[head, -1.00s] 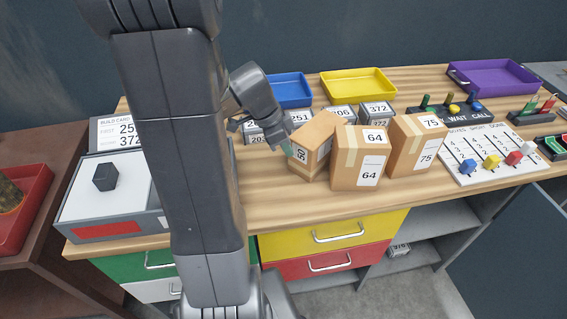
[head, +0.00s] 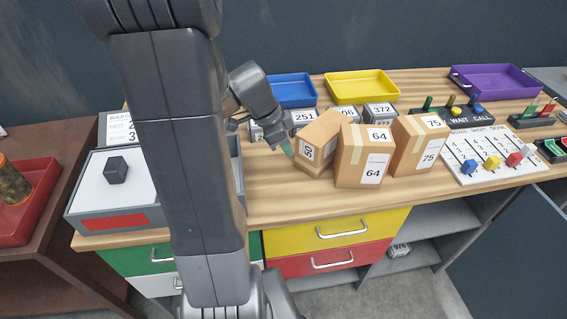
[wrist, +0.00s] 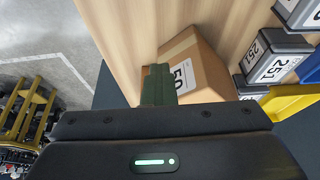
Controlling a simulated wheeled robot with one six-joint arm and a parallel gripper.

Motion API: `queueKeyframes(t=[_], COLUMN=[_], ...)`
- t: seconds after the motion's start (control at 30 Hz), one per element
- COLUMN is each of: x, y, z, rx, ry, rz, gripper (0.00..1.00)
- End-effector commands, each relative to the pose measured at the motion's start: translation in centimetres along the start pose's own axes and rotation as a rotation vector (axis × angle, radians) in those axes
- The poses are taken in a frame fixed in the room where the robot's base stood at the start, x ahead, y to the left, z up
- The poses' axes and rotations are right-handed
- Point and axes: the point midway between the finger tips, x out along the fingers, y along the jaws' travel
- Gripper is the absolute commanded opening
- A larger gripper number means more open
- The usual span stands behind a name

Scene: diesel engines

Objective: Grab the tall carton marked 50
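The brown carton marked 50 (head: 322,130) is on the wooden bench in the head view, left of the carton marked 64. It looks tilted toward that carton; whether they touch is unclear. My gripper (head: 287,148) is at its left side, close to the 50 label. In the wrist view, the green fingers (wrist: 158,84) appear together in front of the carton (wrist: 196,62), overlapping its near face and part of the label. I see nothing held between them, and contact with the carton is unclear.
The carton marked 64 (head: 363,158) and the carton marked 75 (head: 418,146) stand to the right. Small numbered blocks (head: 380,113), a blue tray (head: 296,90) and a yellow tray (head: 361,87) are behind. Bare bench (head: 275,205) lies in front.

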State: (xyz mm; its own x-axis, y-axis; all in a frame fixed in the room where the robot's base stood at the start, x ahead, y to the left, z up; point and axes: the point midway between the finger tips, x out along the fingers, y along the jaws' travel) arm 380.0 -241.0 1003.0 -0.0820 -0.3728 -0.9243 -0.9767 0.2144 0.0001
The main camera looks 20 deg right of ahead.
Motion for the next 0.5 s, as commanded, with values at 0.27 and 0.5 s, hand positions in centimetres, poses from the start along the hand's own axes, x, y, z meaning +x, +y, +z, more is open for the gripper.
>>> queueKeyframes(t=[0.27, 0.5], x=[0.0, 0.0], y=[-0.01, -0.01], z=[0.0, 0.0], rx=[0.0, 0.0], ry=[0.0, 0.0], rz=[0.0, 0.0], gripper=[0.39, 0.86])
